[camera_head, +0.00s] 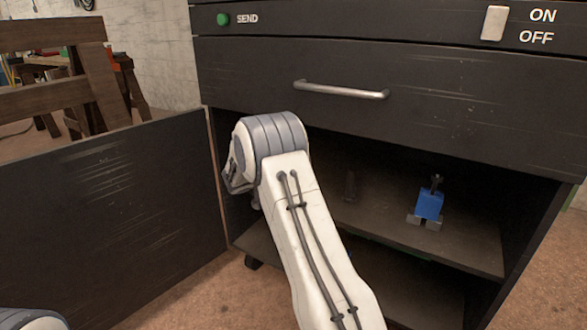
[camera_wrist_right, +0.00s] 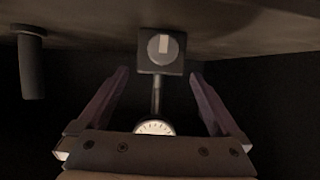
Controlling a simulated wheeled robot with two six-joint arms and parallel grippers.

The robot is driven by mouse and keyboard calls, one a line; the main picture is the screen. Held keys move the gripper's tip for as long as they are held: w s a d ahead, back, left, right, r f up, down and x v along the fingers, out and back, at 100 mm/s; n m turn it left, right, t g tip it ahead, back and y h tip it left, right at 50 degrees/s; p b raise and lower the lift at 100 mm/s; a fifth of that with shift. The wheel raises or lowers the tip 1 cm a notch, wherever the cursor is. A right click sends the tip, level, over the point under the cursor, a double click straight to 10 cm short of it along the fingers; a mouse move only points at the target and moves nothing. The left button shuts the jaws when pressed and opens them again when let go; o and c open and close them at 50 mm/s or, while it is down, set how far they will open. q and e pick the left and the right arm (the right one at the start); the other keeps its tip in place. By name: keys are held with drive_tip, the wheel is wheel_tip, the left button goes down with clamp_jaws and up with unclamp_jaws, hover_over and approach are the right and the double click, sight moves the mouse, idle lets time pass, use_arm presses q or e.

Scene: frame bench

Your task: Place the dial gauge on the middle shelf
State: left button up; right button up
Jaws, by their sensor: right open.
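The dial gauge shows in the right wrist view, with a dark boxy base (camera_wrist_right: 161,51) bearing a round grey knob, a thin stem and a white round dial (camera_wrist_right: 154,128) partly hidden by the gripper body. That view seems upside down; the base is at or against the shelf surface (camera_wrist_right: 90,20). My right gripper (camera_wrist_right: 158,76) is open, one finger on each side of the stem, with gaps visible. In the head view my right arm hides the gauge and gripper. The cabinet's shelf (camera_head: 465,250) is below the drawer. My left gripper is out of view.
A dark cylinder (camera_head: 350,186) stands on the shelf, also seen in the wrist view (camera_wrist_right: 32,65). A blue object with a grey base (camera_head: 429,205) stands farther right. The drawer with a handle (camera_head: 340,90) overhangs the opening. An open door panel (camera_head: 120,215) is at left.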

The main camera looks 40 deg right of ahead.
drive_tip(key=v, duration=0.3)
drive_tip(key=shift+r+p, duration=0.1)
drive_tip(key=shift+p, duration=0.2)
drive_tip(key=shift+v, duration=0.9)
drive_tip(key=s+a+n+g+y, duration=0.1)
drive_tip(key=s+a+n+y, duration=0.25)
drive_tip(key=s+a, duration=0.5)
drive_tip(key=s+a+n+g+y, duration=0.15)
drive_tip(key=s+a+n, duration=0.35)
drive_tip(key=a, duration=0.7)
drive_tip(key=s+a+n+g+y, duration=0.1)
drive_tip(key=s+a+n+y, duration=0.3)
drive_tip(key=s, duration=0.9)
drive_tip(key=s+a+f+n+g+y, duration=0.1)
drive_tip(key=s+a+n+y, duration=0.3)
drive_tip(key=s+a+n, duration=0.4)
drive_tip(key=s+a, duration=0.5)
drive_tip(key=shift+s+a+g, duration=0.25)
drive_tip(key=shift+s+g, duration=0.1)
drive_tip(key=shift+s, duration=0.05)
